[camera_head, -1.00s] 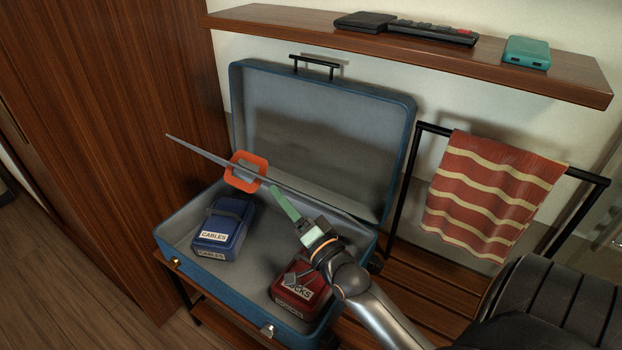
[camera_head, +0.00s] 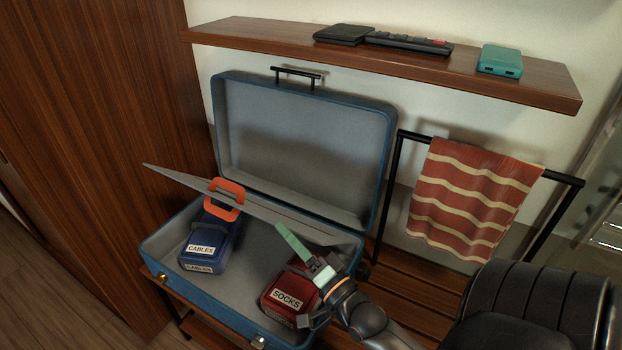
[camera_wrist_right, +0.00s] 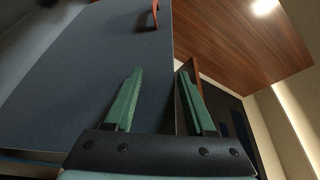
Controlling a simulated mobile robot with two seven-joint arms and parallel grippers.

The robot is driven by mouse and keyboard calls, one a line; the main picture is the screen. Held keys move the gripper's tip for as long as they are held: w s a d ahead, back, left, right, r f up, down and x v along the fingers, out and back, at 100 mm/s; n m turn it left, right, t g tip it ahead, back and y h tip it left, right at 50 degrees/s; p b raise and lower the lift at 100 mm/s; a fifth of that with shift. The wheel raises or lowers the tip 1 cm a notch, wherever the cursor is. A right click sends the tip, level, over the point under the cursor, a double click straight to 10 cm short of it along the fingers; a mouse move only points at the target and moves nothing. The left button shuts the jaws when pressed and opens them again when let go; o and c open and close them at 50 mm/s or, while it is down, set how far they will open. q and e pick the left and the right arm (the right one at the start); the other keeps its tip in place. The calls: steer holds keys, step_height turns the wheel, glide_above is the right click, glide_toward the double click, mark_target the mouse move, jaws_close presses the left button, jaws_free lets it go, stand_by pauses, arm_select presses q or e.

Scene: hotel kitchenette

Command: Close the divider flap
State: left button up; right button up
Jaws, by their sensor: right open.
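The divider flap (camera_head: 265,215) is a thin grey panel inside the open blue suitcase (camera_head: 160,262). It stands out at a slant, its left corner raised above the case's left side. An orange handle loop (camera_head: 240,200) is on its front edge. My right gripper (camera_head: 283,232) has green fingers and is open at the flap's right part, above the red pouch. In the right wrist view the flap (camera_wrist_right: 85,70) fills the left, and its edge runs between my two fingertips (camera_wrist_right: 160,75). I cannot tell whether they touch it. My left gripper is out of view.
A blue CABLES pouch (camera_head: 205,245) and a red SOCKS pouch (camera_head: 288,296) lie in the case. The case lid (camera_head: 300,150) stands open behind. A shelf (camera_head: 400,70) hangs above, and a striped towel (camera_head: 470,200) hangs on a rail at right.

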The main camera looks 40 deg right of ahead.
steer(key=s+f, duration=0.1)
steer(key=s, duration=0.5)
steer(key=shift+f, duration=0.15)
steer(key=shift+a, duration=0.1)
stand_by(0.3)
steer(key=shift+p, duration=0.45)
